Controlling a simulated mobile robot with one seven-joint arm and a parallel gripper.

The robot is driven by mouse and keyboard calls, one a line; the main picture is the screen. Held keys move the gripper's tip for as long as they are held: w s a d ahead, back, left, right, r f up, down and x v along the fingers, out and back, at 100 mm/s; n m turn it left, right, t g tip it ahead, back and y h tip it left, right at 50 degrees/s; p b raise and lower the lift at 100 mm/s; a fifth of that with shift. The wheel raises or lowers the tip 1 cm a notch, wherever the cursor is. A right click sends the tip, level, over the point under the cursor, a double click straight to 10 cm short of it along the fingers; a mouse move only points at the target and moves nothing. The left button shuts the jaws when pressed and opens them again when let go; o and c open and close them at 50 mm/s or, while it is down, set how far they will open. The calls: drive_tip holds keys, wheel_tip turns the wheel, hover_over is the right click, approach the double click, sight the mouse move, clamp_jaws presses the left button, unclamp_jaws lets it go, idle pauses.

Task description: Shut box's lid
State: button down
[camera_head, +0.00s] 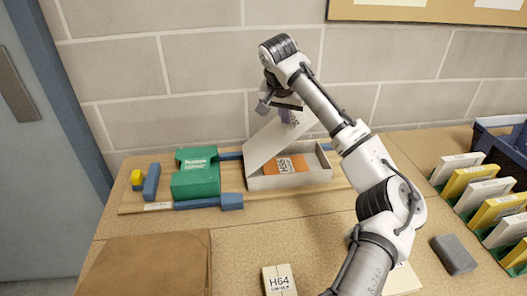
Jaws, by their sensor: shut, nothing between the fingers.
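A pale grey box (320,177) stands on the wooden board against the wall, its front wall facing me. Its white lid (268,143) is raised and slants upward from the box's left side, so the box is open. An orange block with a white label (286,164) is inside it. My gripper (275,109) is shut and empty at the lid's upper edge, partly in front of it. I cannot tell whether the fingers touch the lid.
A green box (196,173) and blue and yellow blocks (151,182) lie left of the box. A brown folder (150,264) and an H64 box (279,280) are nearer me. A rack of cards (480,197) and a grey block (454,254) are at right.

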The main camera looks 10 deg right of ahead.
drive_tip(key=shift+f+b, duration=2.6)
drive_tip(key=shift+f, duration=2.85)
drive_tip(key=shift+r, duration=0.1)
wheel_tip(320, 180, up, 22)
drive_tip(key=p, duration=1.8)
drive_tip(key=shift+r, duration=0.25)
drive_tip(key=shift+s+f, duration=0.1)
